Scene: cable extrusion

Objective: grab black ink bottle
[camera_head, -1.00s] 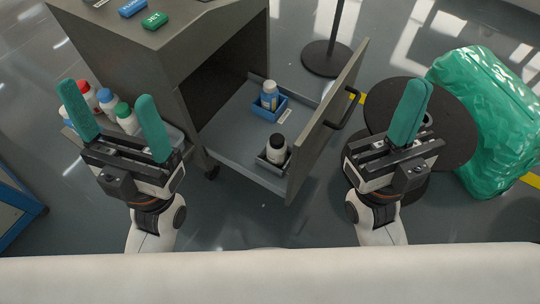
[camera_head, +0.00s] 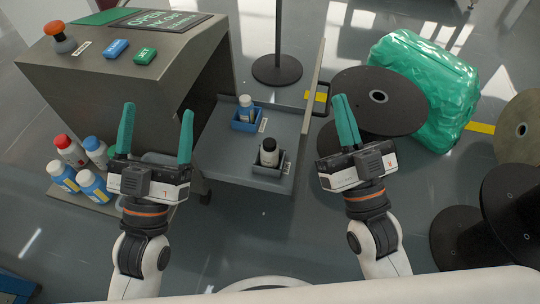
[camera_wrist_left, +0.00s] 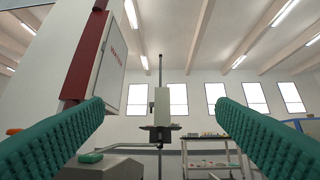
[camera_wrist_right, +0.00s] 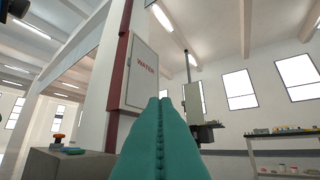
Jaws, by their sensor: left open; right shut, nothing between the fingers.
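Black reels (camera_head: 375,85) and a green wrapped bundle (camera_head: 425,85) are at right.

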